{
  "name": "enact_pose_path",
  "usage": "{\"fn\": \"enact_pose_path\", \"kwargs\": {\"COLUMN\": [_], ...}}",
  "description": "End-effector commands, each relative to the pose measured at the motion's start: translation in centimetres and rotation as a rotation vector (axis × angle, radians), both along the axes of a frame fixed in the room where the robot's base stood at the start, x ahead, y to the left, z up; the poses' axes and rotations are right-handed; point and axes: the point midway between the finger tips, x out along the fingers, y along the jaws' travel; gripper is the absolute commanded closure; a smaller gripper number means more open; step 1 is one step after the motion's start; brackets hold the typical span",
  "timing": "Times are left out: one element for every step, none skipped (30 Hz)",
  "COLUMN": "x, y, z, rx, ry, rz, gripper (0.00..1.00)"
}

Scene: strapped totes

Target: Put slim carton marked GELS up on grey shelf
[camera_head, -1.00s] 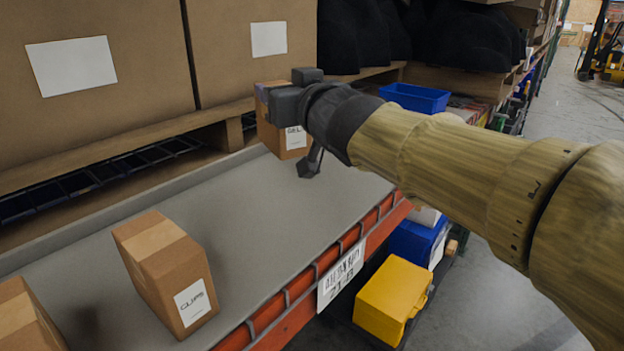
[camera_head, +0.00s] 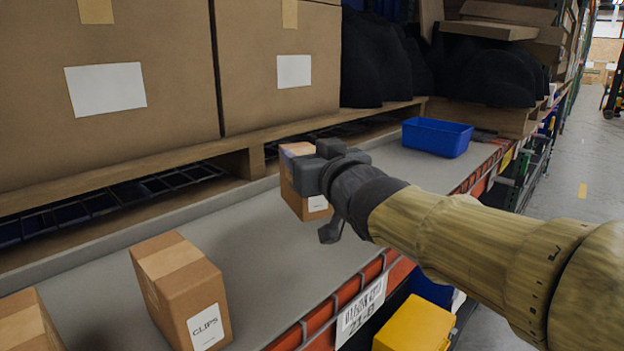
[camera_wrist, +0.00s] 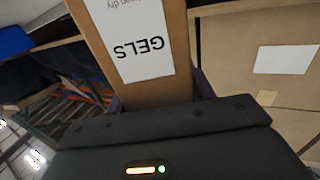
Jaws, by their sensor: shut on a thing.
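The slim brown carton marked GELS (camera_head: 310,203) is in my gripper (camera_head: 307,177), above or on the grey shelf (camera_head: 255,250). In the head view my gripper covers much of it, and I cannot tell whether its base touches the shelf. In the wrist view the carton (camera_wrist: 140,45) shows its white label with GELS upside down, and the gripper (camera_wrist: 160,100) is shut on it. The carton looks roughly upright in the head view.
A CLIPS carton (camera_head: 182,290) stands on the shelf at front left, with another carton (camera_head: 28,325) beside it. A blue bin (camera_head: 437,137) is farther back. Large boxes (camera_head: 105,85) stand on a pallet behind. Bare shelf lies between CLIPS and my gripper.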

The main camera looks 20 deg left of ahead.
Motion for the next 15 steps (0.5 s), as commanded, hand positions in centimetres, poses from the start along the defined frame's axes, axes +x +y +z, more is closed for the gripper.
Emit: {"fn": "enact_pose_path", "kwargs": {"x": [0.0,0.0,0.0,0.0,0.0,0.0,0.0,0.0,0.0,0.0,0.0,0.0,0.0,0.0,0.0], "y": [0.0,0.0,0.0,0.0,0.0,0.0,0.0,0.0,0.0,0.0,0.0,0.0,0.0,0.0,0.0], "z": [0.1,0.1,0.0,-0.3,-0.6,-1.1,-1.5,-1.9,-2.4,-2.8,-3.1,-3.4,-3.6,-3.7,-3.7], "rx": [0.002,0.001,0.001,0.001,0.001,0.0,0.001,-0.001,0.001,-0.001,0.001,0.001,0.001,0.001,0.001], "ry": [-0.002,-0.001,-0.001,-0.001,0.001,0.001,0.002,0.004,0.004,0.004,0.002,0.001,0.001,0.0,-0.001], "rz": [0.0,0.0,0.0,0.0,0.0,-0.001,-0.002,-0.001,0.0,0.0,0.0,-0.001,-0.001,-0.001,-0.001], "gripper": [0.79,0.79,0.79,0.79,0.79,0.79,0.79,0.79,0.79,0.79,0.79,0.79,0.79,0.79,0.79]}}
